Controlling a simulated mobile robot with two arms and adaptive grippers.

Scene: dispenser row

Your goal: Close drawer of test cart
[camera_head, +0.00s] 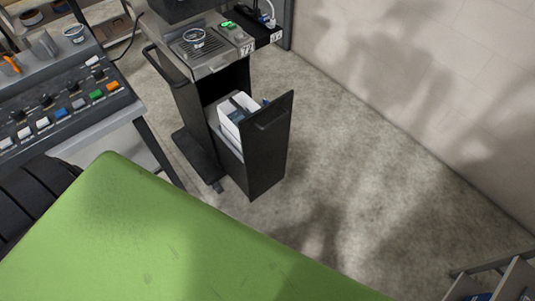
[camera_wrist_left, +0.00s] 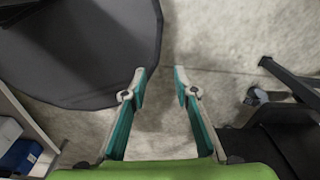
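The test cart (camera_head: 190,102) stands at the upper middle of the head view, with a grey top and a dark body. Its tall black drawer (camera_head: 268,148) is pulled out toward the lower right, with a gap between its front and the cart body. A white bin (camera_head: 229,128) with small items sits inside the drawer. My left gripper (camera_wrist_left: 160,70) shows only in the left wrist view. Its two teal fingers are apart with bare floor between them, and it holds nothing. My right gripper is in neither view.
A workbench (camera_head: 95,127) with rows of coloured switches stands left of the cart. A wall (camera_head: 420,90) runs along the right. Open floor (camera_head: 350,190) lies between drawer and wall. A dark rounded object (camera_wrist_left: 75,45) and blue boxes (camera_wrist_left: 20,154) show in the wrist view.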

